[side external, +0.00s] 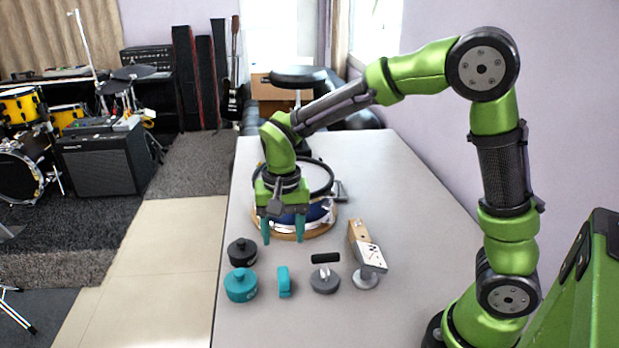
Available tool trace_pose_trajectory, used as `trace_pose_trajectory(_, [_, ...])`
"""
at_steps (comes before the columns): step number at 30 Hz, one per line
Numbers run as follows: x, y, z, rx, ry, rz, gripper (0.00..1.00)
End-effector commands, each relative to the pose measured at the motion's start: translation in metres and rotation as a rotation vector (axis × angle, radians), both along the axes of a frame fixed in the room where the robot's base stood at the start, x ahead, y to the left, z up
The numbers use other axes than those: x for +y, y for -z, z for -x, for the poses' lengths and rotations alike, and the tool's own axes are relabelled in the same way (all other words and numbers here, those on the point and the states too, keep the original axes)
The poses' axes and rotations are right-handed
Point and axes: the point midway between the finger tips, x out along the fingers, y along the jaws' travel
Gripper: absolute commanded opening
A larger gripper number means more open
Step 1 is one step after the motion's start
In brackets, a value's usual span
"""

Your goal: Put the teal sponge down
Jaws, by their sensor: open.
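A small upright teal piece (284,282), which looks like the teal sponge, stands on the table in the front row of objects. My gripper (283,239) points down above and behind it, with its two teal fingers spread apart and nothing visible between them. The fingers are clear of the teal piece. A round teal knobbed object (241,286) sits just left of it, apart from it.
A black knobbed object (242,252) stands behind the round teal one. A grey round-based tool with a black handle (325,279) and a tilted white-and-wood tool (366,255) stand to the right. A drum-like round object (322,222) lies behind my gripper. The table's front right (390,315) is clear.

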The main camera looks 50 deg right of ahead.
Motion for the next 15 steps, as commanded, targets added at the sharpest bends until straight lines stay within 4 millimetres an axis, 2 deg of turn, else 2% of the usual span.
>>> trace_pose_trajectory(5, [-0.011,-0.047,0.03,-0.141,-0.081,-0.065,0.57])
trace_pose_trajectory(9, [-0.02,-0.082,0.068,-0.3,-0.185,-0.097,0.57])
trace_pose_trajectory(15, [-0.029,-0.106,0.116,-0.51,-0.313,-0.075,0.57])
